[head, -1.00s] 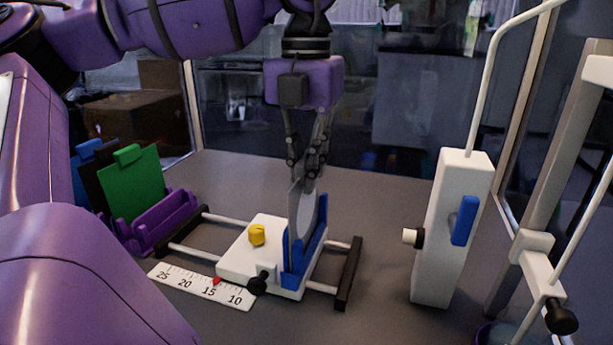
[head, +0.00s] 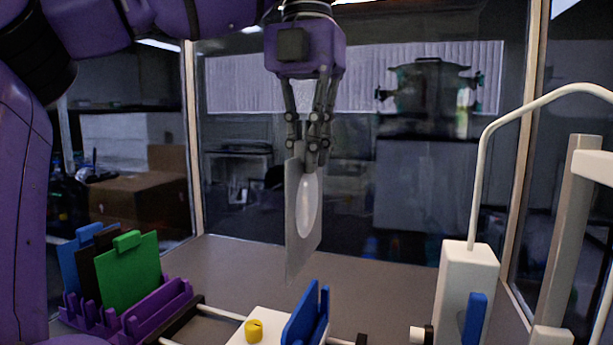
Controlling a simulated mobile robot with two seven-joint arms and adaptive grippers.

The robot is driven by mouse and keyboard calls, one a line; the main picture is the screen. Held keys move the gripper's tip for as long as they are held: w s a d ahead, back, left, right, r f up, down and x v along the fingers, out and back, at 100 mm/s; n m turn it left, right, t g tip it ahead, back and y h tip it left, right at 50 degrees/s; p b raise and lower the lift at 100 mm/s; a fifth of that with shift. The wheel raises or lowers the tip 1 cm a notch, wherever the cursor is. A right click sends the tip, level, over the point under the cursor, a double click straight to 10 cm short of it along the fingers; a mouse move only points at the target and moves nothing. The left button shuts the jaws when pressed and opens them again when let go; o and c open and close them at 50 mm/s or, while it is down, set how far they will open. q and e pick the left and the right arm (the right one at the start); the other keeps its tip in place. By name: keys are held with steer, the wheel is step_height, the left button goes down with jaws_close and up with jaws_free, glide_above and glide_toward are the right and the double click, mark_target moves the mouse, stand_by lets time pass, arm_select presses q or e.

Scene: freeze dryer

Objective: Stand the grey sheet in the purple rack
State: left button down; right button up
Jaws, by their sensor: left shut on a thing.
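My left gripper (head: 312,158) is shut on the top edge of the grey sheet (head: 296,240). The sheet is a thin upright plate with a pale oval on its face. It hangs in the air above the blue holder (head: 308,318), clear of it. The purple rack (head: 158,306) stands at the lower left of the head view. Blue (head: 70,262), dark and green (head: 130,275) sheets stand upright in it. The rack's front part, nearest the sliding carriage, looks empty. My right gripper is not in view.
The white carriage with a yellow knob (head: 254,329) sits on rails (head: 215,312) just right of the rack. A white post (head: 466,290) with a bent tube stands at the right. Glass walls close the bench behind. The bench middle is clear.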

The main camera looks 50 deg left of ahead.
arm_select(q)
step_height(320, 180, up, 2)
steer(key=shift+r+p, duration=0.15)
steer(key=shift+p, duration=0.45)
steer(key=shift+r+p, duration=1.55)
steer(key=shift+r, duration=0.7)
steer(key=shift+r+p, duration=0.4)
steer(key=shift+r, duration=0.8)
step_height(320, 180, up, 4)
steer(key=shift+f+p, duration=0.2)
steer(key=shift+p, duration=0.9)
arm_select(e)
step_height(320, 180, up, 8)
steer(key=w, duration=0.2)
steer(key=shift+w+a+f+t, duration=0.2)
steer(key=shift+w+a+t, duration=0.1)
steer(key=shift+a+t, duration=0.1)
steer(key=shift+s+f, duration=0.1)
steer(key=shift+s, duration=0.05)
